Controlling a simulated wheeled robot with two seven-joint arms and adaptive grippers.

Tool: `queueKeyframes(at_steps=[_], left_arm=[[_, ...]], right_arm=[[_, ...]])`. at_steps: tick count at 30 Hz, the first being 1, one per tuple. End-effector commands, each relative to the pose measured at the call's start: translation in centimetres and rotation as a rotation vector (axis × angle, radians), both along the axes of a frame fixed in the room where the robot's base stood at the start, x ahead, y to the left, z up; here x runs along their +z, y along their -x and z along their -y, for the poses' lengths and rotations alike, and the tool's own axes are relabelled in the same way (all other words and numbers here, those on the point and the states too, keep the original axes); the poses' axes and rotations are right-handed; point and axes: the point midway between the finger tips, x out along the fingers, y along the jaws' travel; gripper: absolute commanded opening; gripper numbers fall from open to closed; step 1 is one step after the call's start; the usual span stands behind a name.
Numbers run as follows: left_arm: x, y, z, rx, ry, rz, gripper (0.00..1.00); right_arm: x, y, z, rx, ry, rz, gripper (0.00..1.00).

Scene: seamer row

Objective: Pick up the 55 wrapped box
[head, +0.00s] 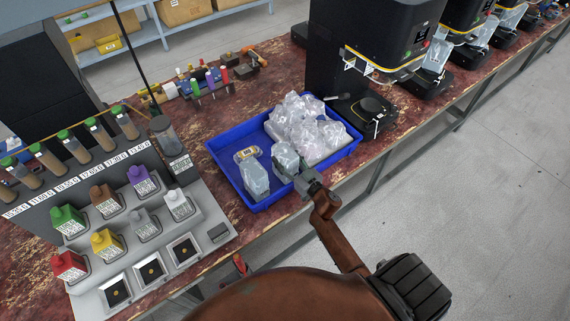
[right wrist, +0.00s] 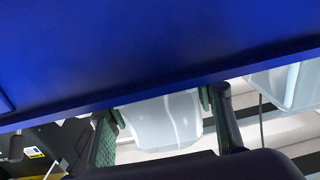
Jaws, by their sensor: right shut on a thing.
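The blue tray (head: 222,165) on the bench holds several crinkled clear-wrapped packages (head: 305,120) piled at its back right. My right gripper (head: 303,176) is at the tray's front edge, shut on a pale translucent container (head: 284,156). In the right wrist view, the pale container (right wrist: 163,121) sits between the two fingers of my right gripper (right wrist: 160,125), with the blue tray (right wrist: 150,50) filling the upper part. A similar translucent container (head: 256,180) stands to its left in the tray. No number 55 is readable on any package. My left gripper is not in view.
A dispenser rack with coloured cartons (head: 105,240) stands at left. A black seamer machine (head: 375,60) stands behind the tray at right. The grey floor (head: 480,220) to the right is clear.

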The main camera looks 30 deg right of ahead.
Motion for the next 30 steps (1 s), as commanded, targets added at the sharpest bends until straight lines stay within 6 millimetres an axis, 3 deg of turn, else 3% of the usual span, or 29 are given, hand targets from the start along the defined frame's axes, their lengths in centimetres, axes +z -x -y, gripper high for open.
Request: queueKeyframes(at_steps=[6,14,25,30], left_arm=[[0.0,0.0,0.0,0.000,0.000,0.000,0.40],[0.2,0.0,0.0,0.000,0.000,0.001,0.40],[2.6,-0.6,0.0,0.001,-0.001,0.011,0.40],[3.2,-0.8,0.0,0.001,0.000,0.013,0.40]], right_arm=[[0.1,0.0,0.0,0.001,0.001,0.002,0.14],[0.5,0.0,0.0,0.002,0.002,0.002,0.14],[7.3,0.0,0.0,0.004,0.004,0.006,0.14],[9.4,0.0,0.0,0.002,0.003,0.003,0.14]])
